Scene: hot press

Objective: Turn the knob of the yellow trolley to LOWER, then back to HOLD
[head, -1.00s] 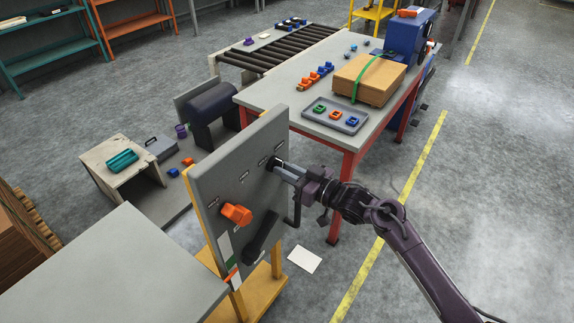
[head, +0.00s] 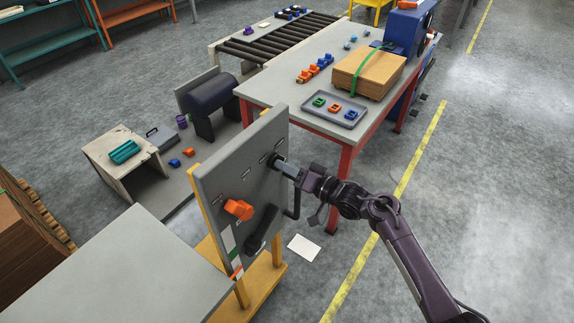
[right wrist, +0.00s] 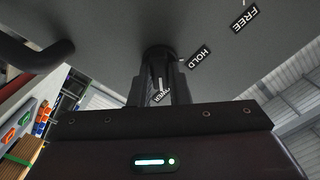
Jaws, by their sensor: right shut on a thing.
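The yellow trolley (head: 262,290) carries an upright grey panel (head: 222,180). A small black knob (head: 277,160) sits at the panel's upper right; it also shows in the right wrist view (right wrist: 158,54). My right gripper (head: 283,165) is shut on this knob, its fingers pointing straight at the panel. In the right wrist view, the HOLD label (right wrist: 200,57) and FREE label (right wrist: 244,19) lie up and right of the knob. Another label (right wrist: 161,97) is partly hidden between the fingers. The knob's exact pointing direction is hard to tell. My left gripper is out of view.
The panel also bears an orange knob (head: 239,209) and a black handle (head: 262,230). A grey tabletop (head: 125,268) stands close at the front left. A red-legged table (head: 285,90) with a tray (head: 312,111) and a box (head: 368,75) stands behind. Floor at right is open.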

